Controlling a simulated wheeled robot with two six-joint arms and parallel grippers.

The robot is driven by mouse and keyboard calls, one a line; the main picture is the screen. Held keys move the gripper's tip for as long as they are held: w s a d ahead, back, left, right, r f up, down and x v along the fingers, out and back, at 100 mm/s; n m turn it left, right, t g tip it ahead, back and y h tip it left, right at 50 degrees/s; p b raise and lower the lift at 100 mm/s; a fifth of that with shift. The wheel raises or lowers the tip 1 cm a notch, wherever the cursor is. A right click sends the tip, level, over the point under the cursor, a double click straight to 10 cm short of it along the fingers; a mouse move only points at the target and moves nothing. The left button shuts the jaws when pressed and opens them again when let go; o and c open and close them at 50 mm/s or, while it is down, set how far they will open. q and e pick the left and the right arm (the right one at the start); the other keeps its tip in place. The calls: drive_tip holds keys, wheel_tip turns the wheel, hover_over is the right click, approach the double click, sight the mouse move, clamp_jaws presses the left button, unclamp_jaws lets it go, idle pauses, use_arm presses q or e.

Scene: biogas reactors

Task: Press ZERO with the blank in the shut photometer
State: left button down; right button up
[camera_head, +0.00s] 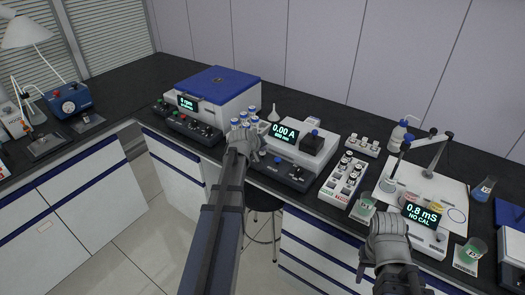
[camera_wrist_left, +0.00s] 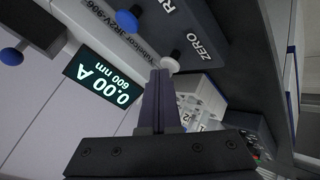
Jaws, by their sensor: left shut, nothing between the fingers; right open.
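The photometer (camera_head: 322,152) stands mid-bench, its display (camera_head: 283,131) reading 0.00 A, 600 nm; the display also shows in the left wrist view (camera_wrist_left: 104,76). The dark block on its top (camera_head: 311,141) looks shut; any blank inside is hidden. In the left wrist view, the white ZERO button (camera_wrist_left: 170,64) sits beside its printed label, with a blue button (camera_wrist_left: 126,20) further along the same panel. My left gripper (camera_wrist_left: 162,75) is shut and empty, its tips right at the ZERO button; I cannot tell whether they touch. My right gripper (camera_head: 374,260) is open and away from the photometer.
A blue-lidded centrifuge (camera_head: 215,90) stands left of the photometer. A rack of vials (camera_head: 345,178) stands to its right, then the conductivity meter (camera_head: 425,217) and beakers. Capped tubes (camera_head: 245,118) stand just behind my left gripper. A stool (camera_head: 263,200) is below the bench.

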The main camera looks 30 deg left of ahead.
sight(262, 154)
use_arm(q)
drive_tip(key=shift+r+p, duration=0.4)
drive_tip(key=shift+r, duration=0.2)
drive_tip(key=shift+r, duration=0.1)
wheel_tip(262, 154, up, 5)
drive_tip(key=p, duration=0.5)
idle(0.5)
